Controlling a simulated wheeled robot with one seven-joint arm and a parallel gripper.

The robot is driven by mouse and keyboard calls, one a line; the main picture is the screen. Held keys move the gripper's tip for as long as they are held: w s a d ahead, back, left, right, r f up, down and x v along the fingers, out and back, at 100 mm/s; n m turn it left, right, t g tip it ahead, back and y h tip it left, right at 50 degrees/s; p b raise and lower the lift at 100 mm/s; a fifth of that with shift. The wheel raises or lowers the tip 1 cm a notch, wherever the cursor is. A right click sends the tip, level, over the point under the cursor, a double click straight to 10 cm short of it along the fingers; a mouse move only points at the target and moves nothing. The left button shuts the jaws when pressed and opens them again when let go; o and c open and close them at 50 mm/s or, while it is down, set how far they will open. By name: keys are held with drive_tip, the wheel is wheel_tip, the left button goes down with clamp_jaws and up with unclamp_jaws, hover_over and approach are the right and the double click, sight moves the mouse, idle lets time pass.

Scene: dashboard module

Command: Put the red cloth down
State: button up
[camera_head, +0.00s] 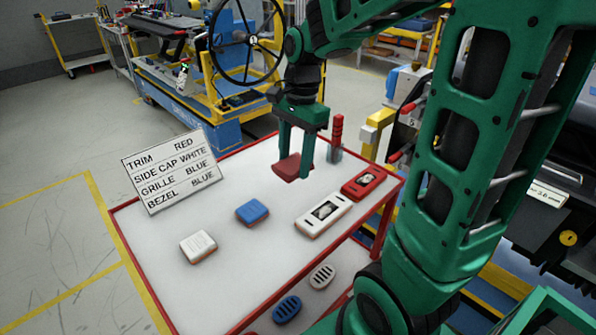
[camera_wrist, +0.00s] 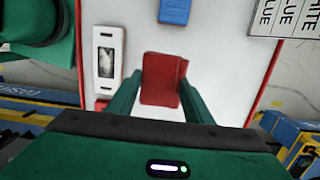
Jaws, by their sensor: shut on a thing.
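The red cloth (camera_head: 289,168) is a folded dark red piece between the fingers of my green gripper (camera_head: 295,165). In the head view it appears held above the white tabletop (camera_head: 200,285); its exact height is hard to tell. In the wrist view the red cloth (camera_wrist: 161,80) sits between the two green fingertips (camera_wrist: 158,92), with white tabletop around it. My gripper is shut on it.
On the tabletop are a blue block (camera_head: 252,211), a white block (camera_head: 198,246), a white panel (camera_head: 323,213) and a red panel (camera_head: 364,182). A lettered sign (camera_head: 172,172) stands at the left edge. A red upright bottle-like item (camera_head: 337,135) stands at the back. The front left is clear.

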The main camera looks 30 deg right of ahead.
sight(300, 183)
drive_tip(key=w+d+f, duration=0.1)
drive_tip(key=d, duration=0.1)
drive_tip(key=w+d+f, duration=0.2)
drive_tip(key=shift+f, duration=2.05)
drive_tip(key=shift+s+f, duration=0.1)
drive_tip(key=shift+f, duration=0.25)
